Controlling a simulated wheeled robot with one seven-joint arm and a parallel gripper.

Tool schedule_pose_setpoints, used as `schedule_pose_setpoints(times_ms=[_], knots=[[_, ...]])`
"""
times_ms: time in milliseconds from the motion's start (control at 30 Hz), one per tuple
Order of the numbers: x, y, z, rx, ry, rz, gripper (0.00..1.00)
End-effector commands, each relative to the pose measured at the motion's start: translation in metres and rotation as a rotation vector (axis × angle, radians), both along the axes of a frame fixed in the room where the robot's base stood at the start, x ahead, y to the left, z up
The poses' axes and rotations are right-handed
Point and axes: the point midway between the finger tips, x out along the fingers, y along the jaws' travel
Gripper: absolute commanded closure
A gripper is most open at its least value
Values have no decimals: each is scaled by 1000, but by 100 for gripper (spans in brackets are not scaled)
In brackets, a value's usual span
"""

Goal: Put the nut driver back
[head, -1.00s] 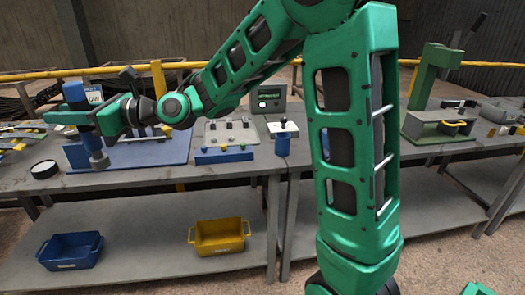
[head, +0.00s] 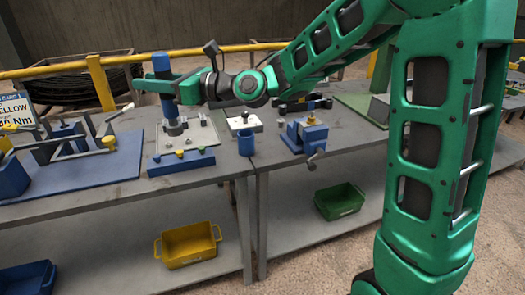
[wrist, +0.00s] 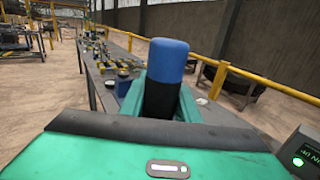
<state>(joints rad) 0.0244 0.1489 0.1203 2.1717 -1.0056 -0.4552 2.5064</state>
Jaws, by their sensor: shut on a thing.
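The nut driver (head: 161,66) is upright in my gripper (head: 166,87), with its blue handle showing above the fingers and its grey socket end below. The blue handle top also shows in the wrist view (wrist: 168,58). The socket end is low over a grey plate (head: 203,135) on the workbench; I cannot tell whether it touches a post there. A blue cup (head: 246,143) stands to the right, near the bench's front edge, apart from the driver.
A blue rail with knobs (head: 180,163) lies in front of the plate. A white block with a dark knob (head: 244,123) and a blue vise (head: 308,133) stand to the right. A blue fixture board (head: 80,182) is at left. Yellow (head: 188,244) and green (head: 340,201) bins sit below.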

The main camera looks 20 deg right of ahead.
Motion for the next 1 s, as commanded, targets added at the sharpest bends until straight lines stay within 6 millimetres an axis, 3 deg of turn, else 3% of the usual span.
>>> schedule_pose_setpoints(times_ms=[433,567,767,1000], knots=[[0,2,1,2,-1,3,100],[8,-5,-4,3,4,-25,100],[50,-50,-26,13,25,-175,100],[108,-142,-64,16,32,-441,100]])
